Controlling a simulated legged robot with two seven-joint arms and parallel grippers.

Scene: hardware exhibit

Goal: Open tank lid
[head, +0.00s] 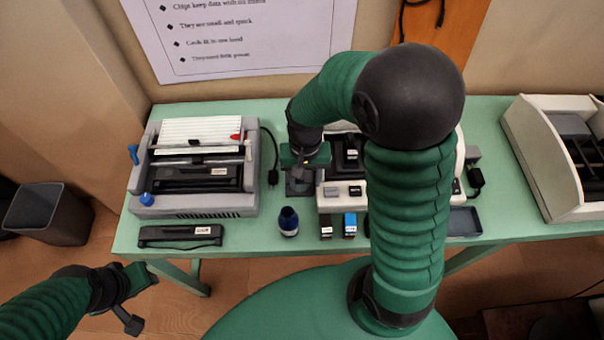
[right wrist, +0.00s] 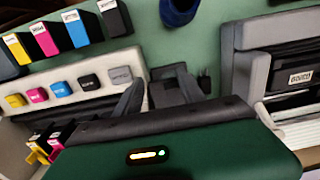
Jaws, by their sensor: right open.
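A small dark grey box (head: 300,184), which may be the tank, sits against the left side of the white printer (head: 345,188). In the right wrist view the dark grey box (right wrist: 172,90) lies between and beyond my fingers; I cannot tell its lid apart clearly. My right gripper (head: 304,162) hangs just above the box, open and empty; its two fingers show apart in the right wrist view (right wrist: 160,84). I cannot tell whether they touch the box. My left gripper (head: 133,298) is low at the left, off the table; its finger opening is unclear.
A grey-and-white machine (head: 196,168) stands left, with a black cartridge (head: 180,236) before it. A dark blue bottle (head: 288,222) and several ink cartridges (right wrist: 76,30) stand in front of the printer. My right arm hides much of the printer.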

